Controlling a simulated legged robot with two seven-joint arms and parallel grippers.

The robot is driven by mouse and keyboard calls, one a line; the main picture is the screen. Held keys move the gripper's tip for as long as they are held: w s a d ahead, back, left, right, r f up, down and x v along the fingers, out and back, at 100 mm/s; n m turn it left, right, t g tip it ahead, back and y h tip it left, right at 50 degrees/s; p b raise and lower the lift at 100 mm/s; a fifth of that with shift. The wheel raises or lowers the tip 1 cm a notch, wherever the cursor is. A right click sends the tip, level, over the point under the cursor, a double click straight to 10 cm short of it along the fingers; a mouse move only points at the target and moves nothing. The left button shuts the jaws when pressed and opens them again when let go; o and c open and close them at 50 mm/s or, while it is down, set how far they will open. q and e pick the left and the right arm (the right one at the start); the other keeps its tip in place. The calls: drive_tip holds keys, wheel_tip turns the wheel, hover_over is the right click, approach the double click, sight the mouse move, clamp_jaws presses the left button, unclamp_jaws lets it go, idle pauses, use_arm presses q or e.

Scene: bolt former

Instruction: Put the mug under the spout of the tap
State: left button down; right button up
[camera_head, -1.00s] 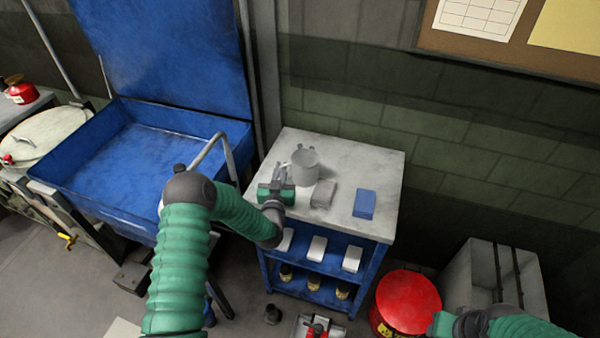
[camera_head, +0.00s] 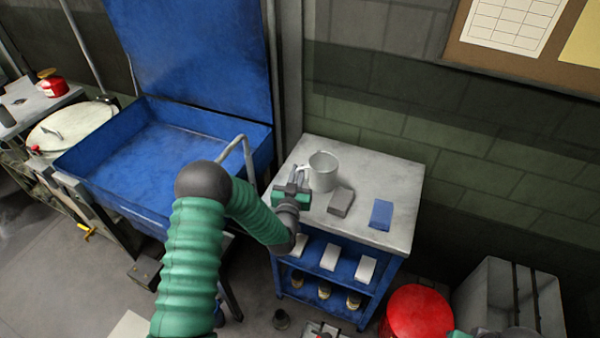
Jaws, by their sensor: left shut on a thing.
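The grey metal mug (camera_head: 324,172) stands upright on the grey top of a small blue cart. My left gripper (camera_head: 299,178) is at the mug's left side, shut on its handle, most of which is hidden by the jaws. The tap (camera_head: 236,146) is a bent grey pipe at the right front of a blue wash basin (camera_head: 85,159), left of the cart. My left forearm hides the lower part of the tap. My right gripper is not clearly in view; only part of that arm shows at the bottom right.
A red drum (camera_head: 417,312) and a grey bin (camera_head: 510,300) stand right of the cart. The basin floor is clear.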

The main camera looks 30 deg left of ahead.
use_arm(q)
drive_tip(key=a+r+v, duration=0.1)
drive_tip(key=v, duration=1.2)
drive_tip(key=s+d+f+m+h, duration=0.1)
drive_tip(key=s+d+m+h, duration=0.2)
drive_tip(key=d, duration=0.6)
drive_tip(key=shift+d+f+t+h, duration=0.35)
drive_tip(key=shift+f+t+h, duration=0.05)
drive_tip(key=shift+h, duration=0.7)
drive_tip(key=shift+s+a, duration=0.1)
drive_tip(key=shift+r, duration=0.1)
